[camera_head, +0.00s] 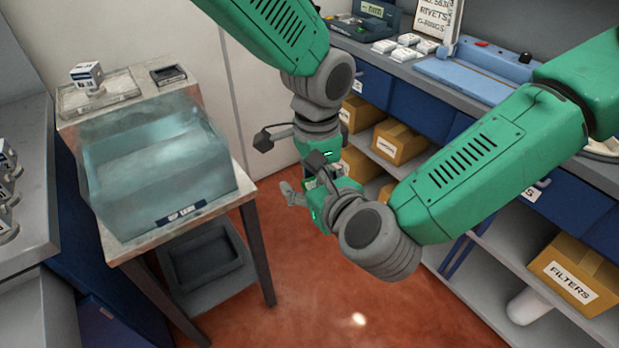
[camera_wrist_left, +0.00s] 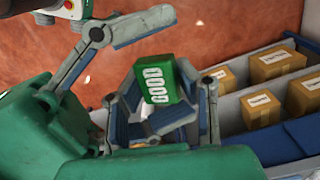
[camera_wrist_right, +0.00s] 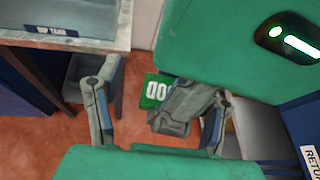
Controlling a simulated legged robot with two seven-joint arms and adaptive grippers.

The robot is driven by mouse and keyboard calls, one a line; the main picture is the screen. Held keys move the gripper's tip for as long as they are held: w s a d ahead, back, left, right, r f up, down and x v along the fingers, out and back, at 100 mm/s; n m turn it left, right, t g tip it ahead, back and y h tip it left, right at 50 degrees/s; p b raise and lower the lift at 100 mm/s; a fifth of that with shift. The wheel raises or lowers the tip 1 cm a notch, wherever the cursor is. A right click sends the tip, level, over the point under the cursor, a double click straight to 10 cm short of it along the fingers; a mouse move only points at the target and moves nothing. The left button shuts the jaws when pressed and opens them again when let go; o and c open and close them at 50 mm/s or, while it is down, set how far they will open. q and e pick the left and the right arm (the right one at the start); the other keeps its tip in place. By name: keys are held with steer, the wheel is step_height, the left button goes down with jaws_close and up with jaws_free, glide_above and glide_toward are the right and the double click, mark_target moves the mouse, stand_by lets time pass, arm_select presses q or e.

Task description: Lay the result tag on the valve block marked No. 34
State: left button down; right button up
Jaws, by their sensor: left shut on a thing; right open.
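The result tag, a small green block with GOOD in white (camera_wrist_left: 158,82), sits between the fingers of my left gripper (camera_wrist_left: 153,108). The tag also shows in the right wrist view (camera_wrist_right: 157,90), partly behind a left finger. My right gripper (camera_head: 312,194) is open close beside the left one, with its fingers spread around that area. Whether it touches the tag I cannot tell. One grey-and-white valve block (camera_head: 88,76) stands on a pale tray on the tank bench. Several similar blocks (camera_head: 6,172) stand on the left counter, cut by the picture edge. Their numbers are unreadable.
A glass-walled tank (camera_head: 155,165) stands on the bench, with a dark tray (camera_head: 207,258) below. A blue fixture (camera_head: 475,70) and small white pieces (camera_head: 405,42) lie on the back counter. Labelled cardboard boxes (camera_head: 575,275) fill the shelves below. The red floor between is clear.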

steer(key=shift+w, duration=0.1)
steer(key=shift+a, duration=0.1)
steer(key=c, duration=1.2)
arm_select(q)
steer(key=c, duration=1.1)
jaws_free()
steer(key=shift+c, duration=0.2)
arm_select(e)
steer(key=shift+c, duration=0.2)
